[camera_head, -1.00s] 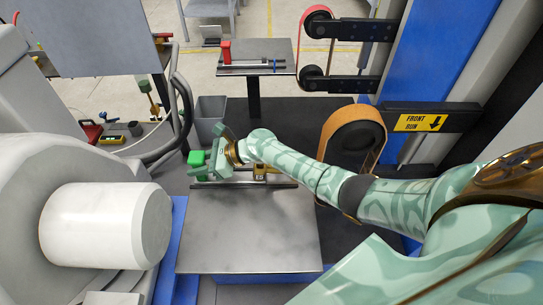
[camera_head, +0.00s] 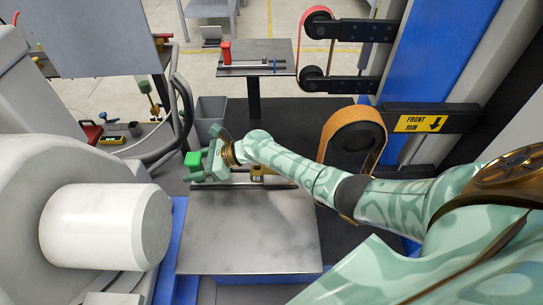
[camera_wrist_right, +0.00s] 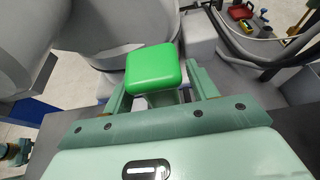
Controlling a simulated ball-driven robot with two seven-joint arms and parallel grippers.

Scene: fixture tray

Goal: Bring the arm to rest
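My right arm reaches in from the right in the head view. Its pale green gripper (camera_head: 209,169) is by the far left edge of the grey metal table (camera_head: 250,235). A bright green block (camera_head: 192,160) with rounded edges is at the fingertips. In the right wrist view the block (camera_wrist_right: 153,68) lies between the two spread fingers, over a pale part below it. I cannot tell whether a finger touches it. My left gripper is not in view.
A yellow part (camera_head: 257,172) sits near my right wrist at the far table edge. A grey bin (camera_head: 210,114) stands behind. A belt grinder (camera_head: 352,137) is at the right, and a large white cylinder (camera_head: 105,226) is at the left. The front table surface is clear.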

